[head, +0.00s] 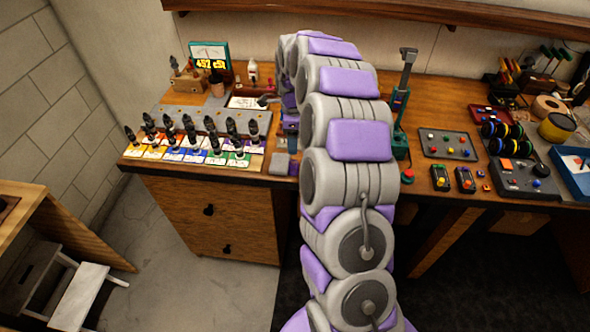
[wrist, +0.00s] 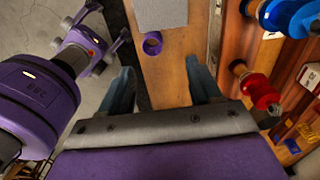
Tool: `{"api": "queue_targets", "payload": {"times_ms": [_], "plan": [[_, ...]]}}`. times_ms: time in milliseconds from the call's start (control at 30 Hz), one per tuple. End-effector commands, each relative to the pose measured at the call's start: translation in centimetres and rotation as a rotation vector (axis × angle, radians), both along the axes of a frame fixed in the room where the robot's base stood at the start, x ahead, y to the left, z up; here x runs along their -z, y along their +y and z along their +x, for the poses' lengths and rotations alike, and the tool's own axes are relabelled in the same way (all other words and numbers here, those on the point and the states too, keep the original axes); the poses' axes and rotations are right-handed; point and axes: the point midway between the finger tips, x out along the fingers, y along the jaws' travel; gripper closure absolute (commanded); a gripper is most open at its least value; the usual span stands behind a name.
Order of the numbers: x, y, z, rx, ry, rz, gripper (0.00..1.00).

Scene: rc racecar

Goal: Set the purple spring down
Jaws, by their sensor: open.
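A small purple ring-shaped piece (wrist: 152,43), which looks like the purple spring, lies near the boundary of a wooden surface (wrist: 168,78) and a dark strip in the wrist view. Its hollow end faces the camera. My gripper (wrist: 158,70) is open, with its two blue-grey fingers wide apart. The purple piece is beyond the fingertips and between their lines, nearer the left finger. Nothing is seen between the fingers.
Several dark shock absorbers (head: 190,130) stand on coloured cards at the bench's left. A green press-like tool (head: 401,110) stands right of my arm. A red spool (wrist: 262,92) and blue discs (wrist: 290,14) are right of my gripper.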

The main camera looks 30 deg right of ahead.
Motion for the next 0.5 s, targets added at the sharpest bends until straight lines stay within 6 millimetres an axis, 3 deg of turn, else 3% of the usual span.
{"api": "queue_targets", "payload": {"times_ms": [200, 500], "plan": [[4.3, 0.6, -0.1, -0.001, 0.003, -0.001, 0.37], [6.4, 0.2, -0.3, -0.001, -0.001, 0.0, 0.37]]}}
